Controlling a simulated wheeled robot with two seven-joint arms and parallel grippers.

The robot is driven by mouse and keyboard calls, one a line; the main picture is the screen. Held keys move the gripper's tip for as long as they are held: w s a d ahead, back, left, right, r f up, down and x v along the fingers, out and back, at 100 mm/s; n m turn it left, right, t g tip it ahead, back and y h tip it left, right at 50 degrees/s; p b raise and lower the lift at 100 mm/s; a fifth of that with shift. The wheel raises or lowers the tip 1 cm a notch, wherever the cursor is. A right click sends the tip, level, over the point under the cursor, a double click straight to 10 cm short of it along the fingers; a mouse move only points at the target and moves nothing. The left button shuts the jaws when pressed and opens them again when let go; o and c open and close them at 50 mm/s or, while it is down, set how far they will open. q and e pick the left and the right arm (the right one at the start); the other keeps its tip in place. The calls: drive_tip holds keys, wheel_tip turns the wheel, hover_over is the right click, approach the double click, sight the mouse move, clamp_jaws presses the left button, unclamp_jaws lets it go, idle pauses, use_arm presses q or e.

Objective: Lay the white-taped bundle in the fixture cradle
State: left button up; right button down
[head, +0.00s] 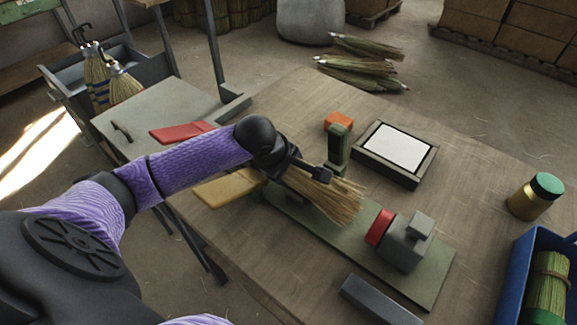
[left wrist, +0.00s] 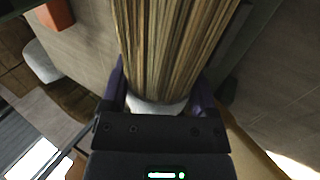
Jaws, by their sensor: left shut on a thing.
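The bundle of tan straw (head: 335,197) extends toward the lower right from my left gripper (head: 296,175). In the left wrist view the bundle (left wrist: 175,45) lies between the purple fingers of my left gripper (left wrist: 160,98), with its white-taped end (left wrist: 157,107) near the palm. The gripper is shut on it. The fixture has a green base plate (head: 425,275), a dark green upright (head: 338,150) and a grey block (head: 404,245) with a red pad (head: 379,227). The bundle is over the plate, between upright and block; I cannot tell whether it touches the cradle. My right gripper is out of view.
A blue bin (head: 515,275) holds a green bundle at the right. Red (head: 183,132) and yellow (head: 228,188) paddle-shaped pieces are near my left arm.

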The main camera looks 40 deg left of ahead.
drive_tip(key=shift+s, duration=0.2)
use_arm(q)
drive_tip(key=o, duration=1.1)
drive_tip(key=shift+r, duration=0.1)
drive_tip(key=p+v, duration=0.5)
drive_tip(key=v, duration=0.5)
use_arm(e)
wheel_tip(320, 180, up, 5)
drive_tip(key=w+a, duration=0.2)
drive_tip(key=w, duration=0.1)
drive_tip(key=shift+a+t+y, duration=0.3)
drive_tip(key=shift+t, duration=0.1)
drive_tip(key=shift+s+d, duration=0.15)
